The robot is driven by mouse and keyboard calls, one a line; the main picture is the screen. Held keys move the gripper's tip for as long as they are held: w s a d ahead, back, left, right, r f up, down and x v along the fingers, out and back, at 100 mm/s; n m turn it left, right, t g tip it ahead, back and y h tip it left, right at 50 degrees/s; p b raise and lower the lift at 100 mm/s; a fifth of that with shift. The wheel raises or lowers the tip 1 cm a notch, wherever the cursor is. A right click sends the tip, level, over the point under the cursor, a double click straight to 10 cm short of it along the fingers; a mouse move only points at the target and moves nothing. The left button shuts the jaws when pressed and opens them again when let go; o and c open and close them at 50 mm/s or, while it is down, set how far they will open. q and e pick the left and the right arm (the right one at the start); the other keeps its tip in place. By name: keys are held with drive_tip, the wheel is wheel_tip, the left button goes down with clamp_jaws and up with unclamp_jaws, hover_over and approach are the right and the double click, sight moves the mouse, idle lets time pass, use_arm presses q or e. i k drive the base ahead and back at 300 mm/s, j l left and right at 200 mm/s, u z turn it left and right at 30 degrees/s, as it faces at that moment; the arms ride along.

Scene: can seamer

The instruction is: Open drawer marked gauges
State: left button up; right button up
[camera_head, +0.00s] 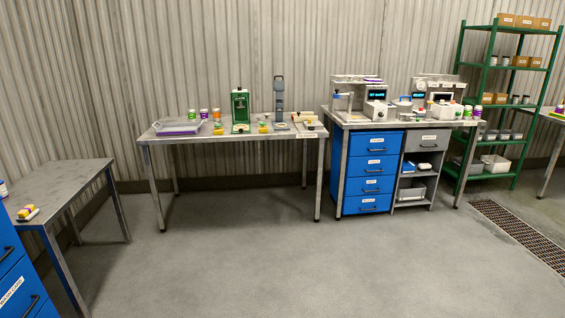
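A blue drawer cabinet (370,173) stands under the right-hand workbench, with several stacked drawers. Each drawer has a small white label and a dark bar handle, and all look shut. A grey drawer (427,140) with a label sits to its right, above open shelves. Another blue drawer unit (18,285) is cut off at the lower left edge, with a white label on one drawer. The labels are too small to read, so I cannot tell which drawer is marked gauges. Neither of my grippers is in view.
Grey floor (260,250) lies clear ahead. A low metal table (65,185) stands at left. A long table (235,137) holds a tray, cans and a green press. A green shelf rack (490,75) and a floor grate (520,232) are at right.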

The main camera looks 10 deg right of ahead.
sight(384, 144)
drive_tip(key=i+l+z, duration=0.25)
drive_tip(key=i, duration=0.35)
drive_tip(key=i+j+z, duration=0.2)
drive_tip(key=i, duration=0.45)
drive_tip(key=i+z, duration=0.25)
drive_tip(key=i, duration=0.35)
drive_tip(key=i+j+z, duration=0.25)
drive_tip(key=i, duration=0.4)
drive_tip(key=l, duration=0.05)
